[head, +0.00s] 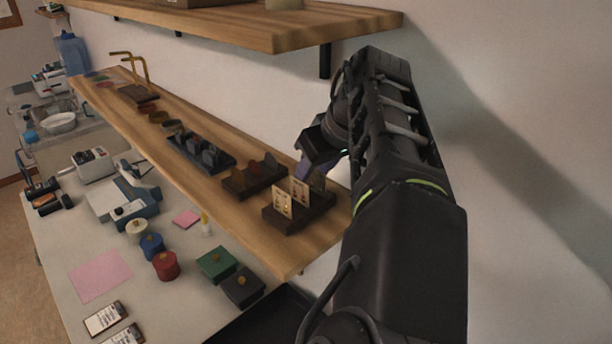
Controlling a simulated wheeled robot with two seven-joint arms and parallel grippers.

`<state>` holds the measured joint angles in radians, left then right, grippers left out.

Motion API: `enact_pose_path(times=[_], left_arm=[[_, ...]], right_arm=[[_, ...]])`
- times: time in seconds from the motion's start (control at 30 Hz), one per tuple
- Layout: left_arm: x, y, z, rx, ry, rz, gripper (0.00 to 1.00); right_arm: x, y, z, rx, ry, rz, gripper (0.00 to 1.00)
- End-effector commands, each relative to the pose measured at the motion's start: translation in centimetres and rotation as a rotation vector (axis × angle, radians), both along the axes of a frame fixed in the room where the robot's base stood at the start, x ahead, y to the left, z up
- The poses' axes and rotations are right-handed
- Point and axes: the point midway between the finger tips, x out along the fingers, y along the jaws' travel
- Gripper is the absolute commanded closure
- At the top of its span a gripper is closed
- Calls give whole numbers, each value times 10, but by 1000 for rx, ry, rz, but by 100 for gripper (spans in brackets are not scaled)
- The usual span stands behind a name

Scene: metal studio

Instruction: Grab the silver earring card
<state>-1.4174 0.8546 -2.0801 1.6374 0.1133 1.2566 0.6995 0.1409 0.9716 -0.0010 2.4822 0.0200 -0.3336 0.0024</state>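A dark slotted stand (283,222) near the close end of the lower wooden shelf holds several small upright cards. The front card (282,204) is cream with small earrings, and a second cream card (300,191) stands behind it. A darker card (318,181) stands at the back, close to the wall. I cannot tell from here which of them carries silver earrings. My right gripper is out of view.
Dark holders (253,179) with more pieces line the lower shelf (235,209) beyond the stand. Below is a table (80,245) with jars, boxes and a pink sheet.

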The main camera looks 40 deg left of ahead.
Motion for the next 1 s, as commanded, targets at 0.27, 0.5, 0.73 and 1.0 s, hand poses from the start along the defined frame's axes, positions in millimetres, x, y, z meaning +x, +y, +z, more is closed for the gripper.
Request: enact_pose_path(times=[0.27,0.5,0.73,1.0], left_arm=[[0,-1,-2,1,-1,-1,66],[0,-1,-2,1,0,-1,66],[0,-1,-2,1,0,-1,75],[0,-1,-2,1,0,-1,97]], right_arm=[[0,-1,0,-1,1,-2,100],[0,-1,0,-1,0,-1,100],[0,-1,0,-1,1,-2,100],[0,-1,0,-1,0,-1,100]])
